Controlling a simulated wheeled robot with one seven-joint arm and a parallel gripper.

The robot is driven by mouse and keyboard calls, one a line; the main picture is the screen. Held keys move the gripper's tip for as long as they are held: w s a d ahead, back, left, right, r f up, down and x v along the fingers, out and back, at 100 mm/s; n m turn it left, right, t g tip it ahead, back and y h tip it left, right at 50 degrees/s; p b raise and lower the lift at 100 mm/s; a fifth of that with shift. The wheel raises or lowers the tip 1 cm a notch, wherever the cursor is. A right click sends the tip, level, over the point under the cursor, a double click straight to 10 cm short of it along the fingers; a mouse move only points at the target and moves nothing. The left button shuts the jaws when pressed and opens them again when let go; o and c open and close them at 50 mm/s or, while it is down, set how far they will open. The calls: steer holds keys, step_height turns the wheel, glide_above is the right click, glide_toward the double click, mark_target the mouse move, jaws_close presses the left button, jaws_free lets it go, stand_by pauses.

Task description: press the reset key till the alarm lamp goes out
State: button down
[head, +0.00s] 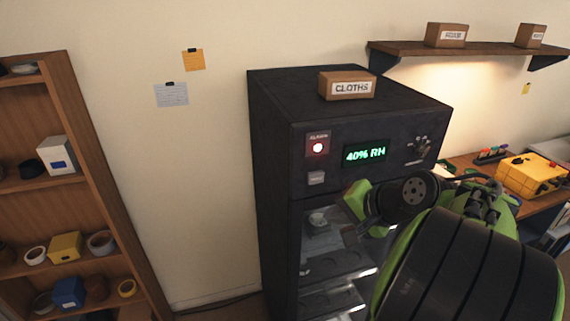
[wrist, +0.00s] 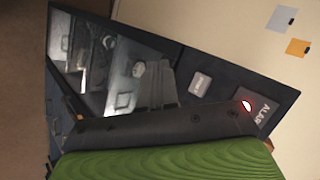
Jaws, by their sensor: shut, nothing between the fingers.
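The alarm lamp (head: 317,148) glows red with a bright white centre, high on the left of the dark cabinet's front. It also shows lit in the wrist view (wrist: 246,106). The reset key (head: 316,178) is a pale grey block just below the lamp, its lettering too small to read. In the wrist view the key (wrist: 200,83) is uncovered. My gripper (head: 352,204) is shut and empty, to the right of the key and slightly lower in the head view, apparently apart from it. My green and dark gripper parts fill the bottom of the wrist view.
The dark cabinet (head: 276,150) has a green display (head: 365,154) reading 40% RH, with knobs to its right and glazed shelves below. A box marked CLOTHS (head: 347,86) sits on top. A wooden shelf unit (head: 100,170) stands left; a yellow case (head: 530,175) lies on the right bench.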

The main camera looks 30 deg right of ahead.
mark_target(316, 177)
steer(key=shift+s+d+r+m, duration=0.35)
steer(key=shift+s+d, duration=0.2)
steer(key=shift+d, duration=0.15)
steer(key=shift+w, duration=0.1)
steer(key=w+d, duration=0.2)
steer(key=w, duration=0.6)
steer(key=shift+w+d, duration=0.2)
steer(key=shift+w, duration=0.05)
stand_by(1.3)
steer(key=shift+w+d+p, duration=0.1)
steer(key=shift+w+p, duration=0.3)
steer(key=shift+p, duration=0.05)
